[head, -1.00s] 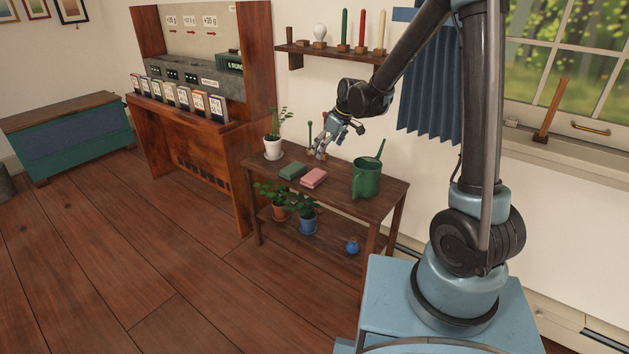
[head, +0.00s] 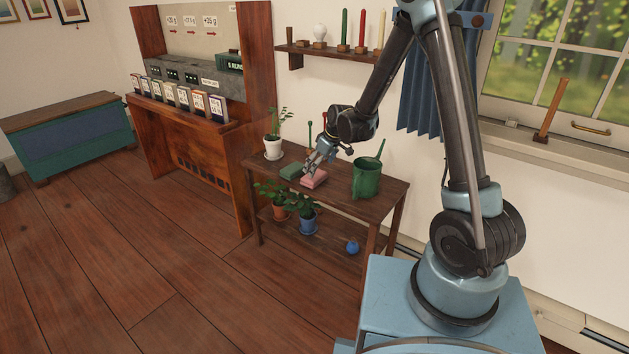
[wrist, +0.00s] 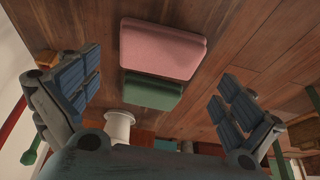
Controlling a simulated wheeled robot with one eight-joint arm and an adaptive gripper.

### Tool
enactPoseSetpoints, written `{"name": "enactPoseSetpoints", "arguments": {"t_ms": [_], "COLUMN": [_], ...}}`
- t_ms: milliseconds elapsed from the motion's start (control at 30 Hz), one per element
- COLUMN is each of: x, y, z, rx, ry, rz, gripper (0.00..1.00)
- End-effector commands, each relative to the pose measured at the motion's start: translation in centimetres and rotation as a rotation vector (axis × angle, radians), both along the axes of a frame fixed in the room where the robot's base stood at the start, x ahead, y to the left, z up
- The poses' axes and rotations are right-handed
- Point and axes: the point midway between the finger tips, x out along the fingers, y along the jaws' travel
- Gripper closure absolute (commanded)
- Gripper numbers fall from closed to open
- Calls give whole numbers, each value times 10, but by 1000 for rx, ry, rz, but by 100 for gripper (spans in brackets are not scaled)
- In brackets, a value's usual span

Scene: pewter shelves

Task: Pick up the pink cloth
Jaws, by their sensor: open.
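The pink cloth (head: 314,180) lies folded flat on the small wooden table (head: 377,193), beside the folded green cloth (head: 292,172). In the wrist view the pink cloth (wrist: 160,48) is between and beyond the fingers, with the green cloth (wrist: 152,93) nearer the palm side of the picture. My gripper (head: 312,170) is over the table, close to the pink cloth, with its fingers pointing down. In the wrist view its two padded fingers (wrist: 155,95) are spread wide with nothing held between them. The head view does not show whether a fingertip touches the cloth.
A green watering can (head: 366,178) stands right of the pink cloth. A white-potted plant (head: 273,149) stands at the table's left back. The lower shelf holds potted plants (head: 307,222) and a blue round object (head: 352,248). A wall shelf with candles (head: 330,56) hangs above.

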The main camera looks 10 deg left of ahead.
Motion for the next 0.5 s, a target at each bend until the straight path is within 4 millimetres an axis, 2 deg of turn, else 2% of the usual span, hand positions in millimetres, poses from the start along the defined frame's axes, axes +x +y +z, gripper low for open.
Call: {"name": "enactPoseSetpoints", "arguments": {"t_ms": [300,500], "x": [6,8], "y": [9,14], "z": [-32,-45], "rx": [0,0], "ry": [0,0], "rz": [1,1], "gripper": [0,0]}}
